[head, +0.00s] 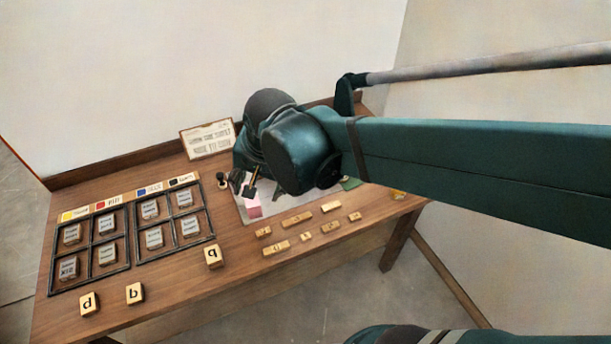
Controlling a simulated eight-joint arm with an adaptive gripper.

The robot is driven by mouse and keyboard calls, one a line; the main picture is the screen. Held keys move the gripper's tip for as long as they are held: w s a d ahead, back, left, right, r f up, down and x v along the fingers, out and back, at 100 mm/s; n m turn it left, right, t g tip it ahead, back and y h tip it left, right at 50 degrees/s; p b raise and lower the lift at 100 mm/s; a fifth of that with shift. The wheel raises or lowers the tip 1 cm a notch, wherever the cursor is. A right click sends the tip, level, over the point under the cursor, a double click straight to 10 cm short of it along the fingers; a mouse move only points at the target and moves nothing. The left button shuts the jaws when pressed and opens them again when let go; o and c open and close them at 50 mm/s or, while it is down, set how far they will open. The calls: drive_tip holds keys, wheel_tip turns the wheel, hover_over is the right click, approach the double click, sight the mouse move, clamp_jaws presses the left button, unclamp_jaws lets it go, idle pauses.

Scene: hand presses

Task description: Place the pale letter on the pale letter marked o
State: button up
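Three pale letter blocks stand along the table's front left: one marked d (88,303), one marked b (135,293) and one marked q (213,256). I cannot make out a letter marked o. Several small wooden blocks, such as this one (297,219), lie at the right; their marks are too small to read surely. My gripper (244,184) is over the back middle of the table, partly hidden by my arm. Its dark fingertips are small, and I cannot tell whether they hold anything.
Two dark-framed trays (132,264) with several grey type blocks take up the left, with colour labels (150,189) behind. A printed card (208,140) leans at the back. Bare wood (180,268) lies in front of the trays. My arm hides the table's back right.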

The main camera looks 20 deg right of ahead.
drive_tip(key=s+d+r+n+t, duration=0.3)
drive_tip(key=s+d+n, duration=0.4)
drive_tip(key=d, duration=0.3)
drive_tip(key=shift+d+r+n+h, duration=0.15)
drive_tip(key=shift+r+n+h, duration=0.25)
drive_tip(key=shift+r, duration=0.45)
